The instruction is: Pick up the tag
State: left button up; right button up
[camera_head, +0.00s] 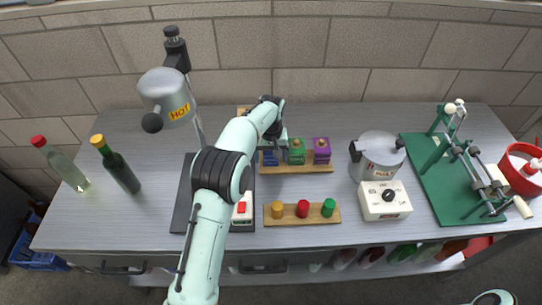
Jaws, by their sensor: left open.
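I cannot make out a thing that is clearly the tag; it may be hidden behind my left arm or too small to tell. My left arm reaches from the bottom across the table to the back wooden rack (300,169). My left gripper (276,143) is open above the rack's left end, close to a blue block (270,158). A green block (296,152) and a purple block (321,151) stand to its right. My arm covers part of the rack's back left. Only a bit of my right arm shows at the bottom right corner; its gripper is out of view.
A front board (291,220) holds orange, red and green caps. A metal pot (378,158) and white dial box (385,202) stand right of it, then a green-based rig (425,170) and red tub (522,172). Two bottles (117,165) (62,166) and a "HOT" vessel (164,92) are left.

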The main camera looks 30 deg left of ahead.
pick_arm(q)
jog(key=shift+c, duration=0.3)
jog(key=c, duration=0.6)
jog(key=shift+r, duration=0.1)
